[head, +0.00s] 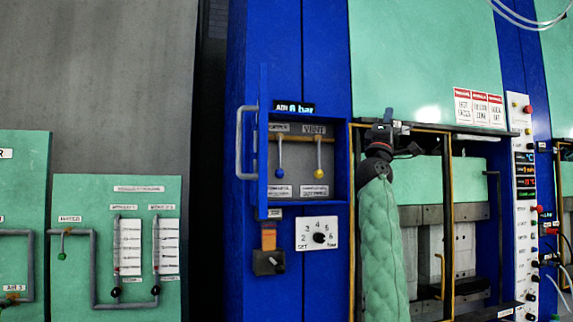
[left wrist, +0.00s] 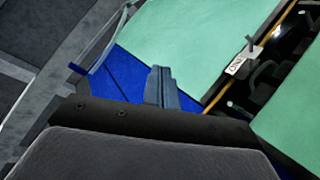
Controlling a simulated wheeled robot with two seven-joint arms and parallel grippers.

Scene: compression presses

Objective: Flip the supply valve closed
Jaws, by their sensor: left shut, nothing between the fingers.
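The supply valve (head: 280,160) is in an open blue cabinet in the head view. It is a lever with a blue knob, hanging straight down from a brass-coloured pipe. Beside it on the right, the vent valve (head: 318,160) has a yellow knob and also hangs down. My left gripper (head: 384,124) is to the right of the cabinet, apart from both levers, in front of the press. In the left wrist view its fingers (left wrist: 161,88) are together and hold nothing. The valves cannot be made out in that view. My right gripper is not in view.
The cabinet door (head: 263,190) stands open on the left, with a grey handle (head: 240,143). A display (head: 294,107) above reads 0 bar. A dial plate (head: 317,233) and a black switch (head: 268,262) are below. A yellow-edged press guard (head: 449,215) is at right.

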